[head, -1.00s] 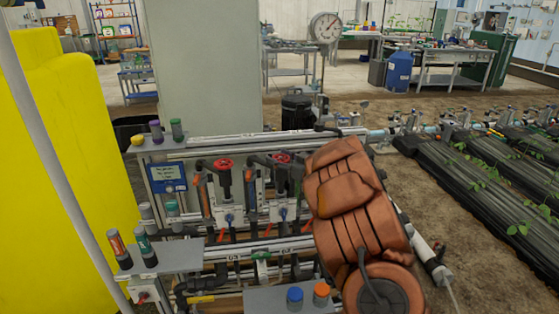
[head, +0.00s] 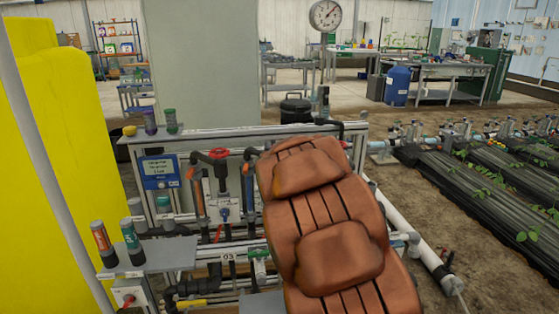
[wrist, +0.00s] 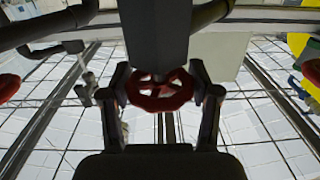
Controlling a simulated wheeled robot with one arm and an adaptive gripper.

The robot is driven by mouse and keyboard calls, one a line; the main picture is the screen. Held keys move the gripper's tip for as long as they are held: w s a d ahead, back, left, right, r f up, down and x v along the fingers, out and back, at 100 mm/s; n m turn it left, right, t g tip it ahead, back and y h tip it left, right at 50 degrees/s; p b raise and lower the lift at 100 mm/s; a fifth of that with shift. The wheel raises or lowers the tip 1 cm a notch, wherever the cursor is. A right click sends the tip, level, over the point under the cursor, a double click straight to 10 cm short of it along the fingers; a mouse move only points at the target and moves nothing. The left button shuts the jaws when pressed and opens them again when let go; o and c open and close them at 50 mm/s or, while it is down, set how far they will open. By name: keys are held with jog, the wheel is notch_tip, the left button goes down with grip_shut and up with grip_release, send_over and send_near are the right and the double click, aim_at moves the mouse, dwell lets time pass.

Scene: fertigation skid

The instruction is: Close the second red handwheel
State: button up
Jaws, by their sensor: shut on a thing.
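In the wrist view, a red handwheel (wrist: 161,103) sits in the middle, between the two fingers of my gripper (wrist: 160,93). My gripper is shut on its rim, with one finger at each side. A dark block hides part of the view above the wheel. In the head view, another red handwheel (head: 218,154) stands on the pipe rack, left of my arm. The gripped wheel and my gripper are hidden behind my brown arm there. In the wrist view, parts of red wheels show at the left edge (wrist: 8,87) and right edge (wrist: 312,72).
The rack's metal rails (head: 250,130) and pipes surround the wheels closely. Capped bottles (head: 130,240) stand on a grey shelf at front left. A yellow tank (head: 60,150) is far left, plant rows (head: 490,190) right.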

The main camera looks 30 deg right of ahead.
jog(key=shift+m+g+h+b, duration=0.6)
jog(key=shift+m+h+b, duration=0.45)
jog(key=shift+b, duration=0.7)
jog(key=shift+m+g+h+b, duration=0.25)
jog(key=shift+g+h+b, duration=0.15)
jog(key=shift+h+b, duration=0.4)
jog(key=shift+r, duration=0.1)
jog(key=o, duration=1.2)
jog(key=shift+c, duration=0.2)
jog(key=shift+s, duration=0.1)
jog(key=v, duration=1.1)
jog(key=shift+s+a, duration=0.25)
jog(key=shift+a, duration=0.1)
